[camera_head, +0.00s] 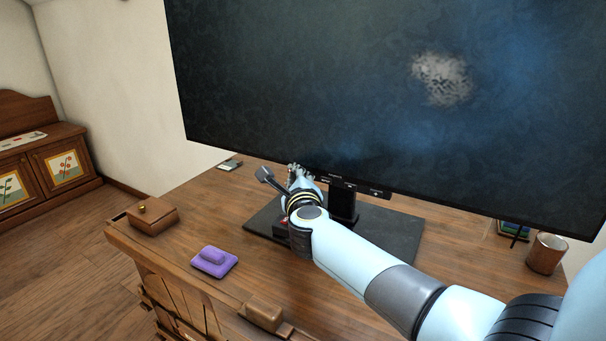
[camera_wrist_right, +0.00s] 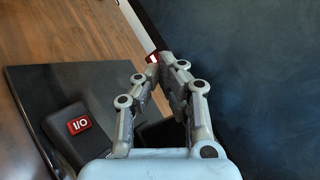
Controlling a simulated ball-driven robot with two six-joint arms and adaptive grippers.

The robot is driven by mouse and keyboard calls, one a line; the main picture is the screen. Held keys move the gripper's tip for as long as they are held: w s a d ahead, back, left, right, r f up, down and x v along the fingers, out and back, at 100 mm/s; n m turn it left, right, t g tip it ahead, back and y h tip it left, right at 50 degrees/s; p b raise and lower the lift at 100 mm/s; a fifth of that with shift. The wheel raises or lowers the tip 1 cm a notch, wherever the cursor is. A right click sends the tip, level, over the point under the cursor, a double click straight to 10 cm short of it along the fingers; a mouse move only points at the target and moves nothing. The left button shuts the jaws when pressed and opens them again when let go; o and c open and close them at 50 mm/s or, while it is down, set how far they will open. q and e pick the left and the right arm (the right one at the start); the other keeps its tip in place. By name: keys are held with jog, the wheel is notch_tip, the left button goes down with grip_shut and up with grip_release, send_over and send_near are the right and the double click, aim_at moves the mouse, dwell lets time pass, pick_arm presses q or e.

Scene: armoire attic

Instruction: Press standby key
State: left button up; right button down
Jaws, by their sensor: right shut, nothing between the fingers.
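A large dark screen (camera_head: 340,90) stands on the desk, with a grey speckled patch at its upper right. Small labelled marks (camera_head: 350,186) run along its lower edge, too small to read. My right gripper (camera_head: 296,170) is shut and empty at the screen's lower left edge. In the right wrist view its fingertips (camera_wrist_right: 166,60) are beside a small red and white key (camera_wrist_right: 152,58) on that edge; I cannot tell whether they touch it. A red key marked I/O (camera_wrist_right: 80,125) sits on a dark box (camera_wrist_right: 68,138) on the black base plate. My left gripper is out of view.
The black base plate (camera_head: 390,240) lies on the wooden desk (camera_head: 215,200). A wooden box (camera_head: 152,216) and a purple block (camera_head: 213,261) are at the left. A cup (camera_head: 546,254) stands at the right. My right arm spans the front right.

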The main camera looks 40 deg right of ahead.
jog(key=shift+s+a, duration=0.35)
jog(key=shift+a, duration=0.35)
jog(key=a, duration=0.1)
jog(key=s+a, duration=0.1)
jog(key=a, duration=0.1)
jog(key=s+a, duration=0.1)
jog(key=shift+a+p, duration=0.3)
jog(key=shift+p, duration=0.05)
dwell(0.9)
